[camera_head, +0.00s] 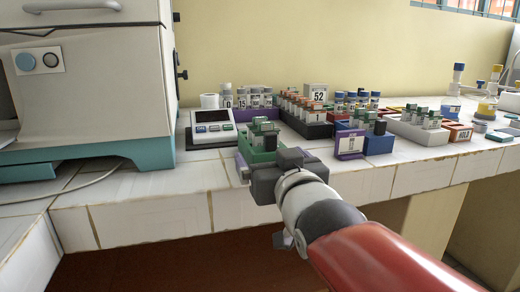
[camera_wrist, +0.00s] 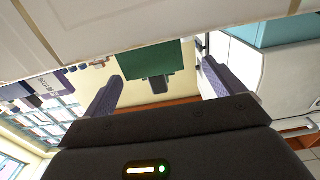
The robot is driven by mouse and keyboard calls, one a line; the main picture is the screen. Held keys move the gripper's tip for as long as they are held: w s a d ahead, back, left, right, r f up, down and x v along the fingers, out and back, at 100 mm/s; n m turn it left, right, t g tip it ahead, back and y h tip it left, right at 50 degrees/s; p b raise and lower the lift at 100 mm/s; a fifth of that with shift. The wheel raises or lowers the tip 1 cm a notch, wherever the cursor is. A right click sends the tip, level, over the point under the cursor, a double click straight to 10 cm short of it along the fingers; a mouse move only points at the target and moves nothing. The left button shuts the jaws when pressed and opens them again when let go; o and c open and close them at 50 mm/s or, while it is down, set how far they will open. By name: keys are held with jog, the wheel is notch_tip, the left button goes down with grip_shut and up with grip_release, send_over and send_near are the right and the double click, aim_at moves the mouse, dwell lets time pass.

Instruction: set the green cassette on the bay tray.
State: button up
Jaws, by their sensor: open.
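The green cassette (camera_head: 256,157) is at the front edge of the bench and holds several small capped vials. My gripper (camera_head: 264,165) is right at its near side, reaching in from the front right. In the wrist view, the underside or a face of a green block (camera_wrist: 155,54), which looks like the cassette, shows beyond and between the two fingers of my gripper (camera_wrist: 160,88). The fingers stand wide apart, one to each side. I cannot tell whether either touches it. I cannot make out the bay tray in either view.
A large white and teal incubator (camera_head: 90,95) stands at the left. A small scale-like device (camera_head: 212,128) sits behind the cassette. Racks of vials, a blue rack (camera_head: 378,144) and a purple label card (camera_head: 350,145) crowd the right. The white tiled bench (camera_head: 140,190) is clear at the left front.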

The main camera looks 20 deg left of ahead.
jog(key=x, duration=0.3)
jog(key=p+x, duration=0.1)
jog(key=x, duration=0.3)
jog(key=shift+w+d, duration=0.3)
jog(key=shift+w, duration=0.05)
jog(key=c, duration=1.2)
jog(key=shift+r, duration=0.1)
